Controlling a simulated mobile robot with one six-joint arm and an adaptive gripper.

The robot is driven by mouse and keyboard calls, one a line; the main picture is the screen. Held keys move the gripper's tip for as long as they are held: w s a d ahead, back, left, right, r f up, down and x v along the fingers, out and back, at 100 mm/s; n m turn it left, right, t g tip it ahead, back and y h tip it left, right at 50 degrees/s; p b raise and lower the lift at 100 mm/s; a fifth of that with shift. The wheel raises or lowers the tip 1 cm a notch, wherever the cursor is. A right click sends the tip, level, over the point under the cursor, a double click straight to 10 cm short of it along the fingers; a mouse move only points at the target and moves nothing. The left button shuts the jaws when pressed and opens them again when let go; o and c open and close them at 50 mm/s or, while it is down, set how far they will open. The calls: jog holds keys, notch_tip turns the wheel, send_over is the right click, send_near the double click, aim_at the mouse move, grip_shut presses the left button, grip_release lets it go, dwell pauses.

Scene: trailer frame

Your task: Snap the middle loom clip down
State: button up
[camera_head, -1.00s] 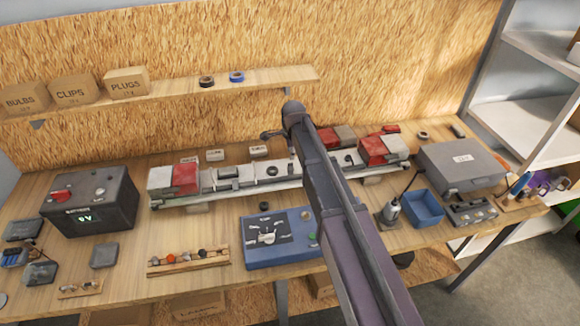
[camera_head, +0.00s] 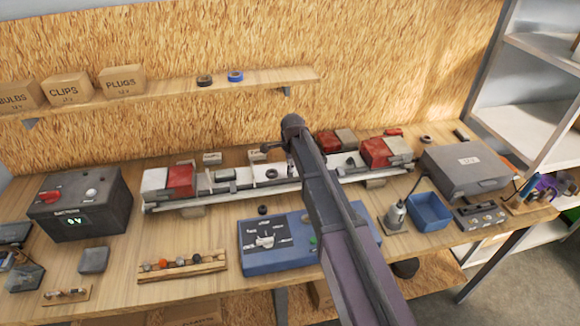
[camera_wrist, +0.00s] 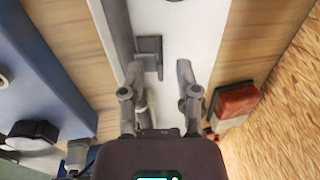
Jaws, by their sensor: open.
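The pale trailer frame beam (camera_head: 243,187) lies along the bench, with red-and-white lamp blocks at both ends. A grey clip (camera_wrist: 150,50) sits on the white beam in the wrist view. I cannot tell which of the loom clips it is. My gripper (camera_wrist: 160,72) is open and empty over the beam, its two fingers apart. The clip lies just beyond the left fingertip, partly between the fingers; contact cannot be told. In the head view my arm covers the middle of the beam and most of the gripper. Another grey clip (camera_head: 224,175) shows left of the arm.
A blue control box (camera_head: 272,258) stands in front of the beam. A red-and-white lamp (camera_wrist: 236,102) lies right of my gripper in the wrist view. A grey case (camera_head: 465,165) and blue bin (camera_head: 430,210) stand right. A battery box (camera_head: 80,210) stands left.

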grip_shut()
jog(key=shift+a, duration=0.15)
